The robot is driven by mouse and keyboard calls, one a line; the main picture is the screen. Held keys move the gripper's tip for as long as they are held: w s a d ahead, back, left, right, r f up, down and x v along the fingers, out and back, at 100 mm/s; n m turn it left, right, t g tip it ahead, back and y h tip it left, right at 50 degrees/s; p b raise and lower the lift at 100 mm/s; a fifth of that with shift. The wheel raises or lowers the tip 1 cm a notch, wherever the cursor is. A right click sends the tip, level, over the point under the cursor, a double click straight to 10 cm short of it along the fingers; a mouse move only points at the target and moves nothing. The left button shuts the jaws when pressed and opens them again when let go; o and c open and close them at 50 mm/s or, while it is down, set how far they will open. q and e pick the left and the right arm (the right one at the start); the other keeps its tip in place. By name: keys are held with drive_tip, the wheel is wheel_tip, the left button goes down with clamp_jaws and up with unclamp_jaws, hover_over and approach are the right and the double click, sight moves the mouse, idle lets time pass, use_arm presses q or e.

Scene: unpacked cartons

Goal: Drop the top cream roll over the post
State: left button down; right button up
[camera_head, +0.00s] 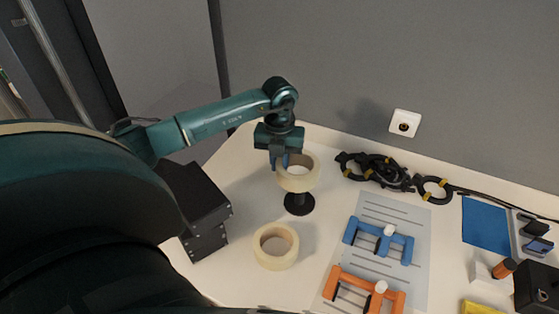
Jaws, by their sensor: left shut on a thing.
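A cream roll (298,182) is held by my left gripper (284,163), which is shut on the left part of its ring. The roll is at the upper part of a black post, directly above its round black base (299,204). I cannot tell whether the post passes through the roll's hole, since the roll hides the post's top. A second cream roll (276,247) lies flat on the table in front of the post, apart from it. My right gripper is not in view.
A black box (205,215) stands left of the post. Black cables with yellow ties (375,171) lie behind right. Blue (379,240) and orange (366,290) clamp-like tools lie on a grey sheet (406,215). A blue mat (486,225) is far right.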

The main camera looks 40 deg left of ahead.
use_arm(q)
drive_tip(key=shift+f+b, duration=0.6)
drive_tip(key=shift+f, duration=0.3)
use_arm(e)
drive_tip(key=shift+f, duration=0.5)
use_arm(q)
drive_tip(key=shift+f+b, duration=0.5)
drive_tip(key=shift+f, duration=0.15)
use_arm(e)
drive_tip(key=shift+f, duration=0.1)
use_arm(q)
drive_tip(key=c, duration=0.9)
unclamp_jaws()
drive_tip(key=shift+s, duration=0.1)
drive_tip(key=shift+r, duration=0.1)
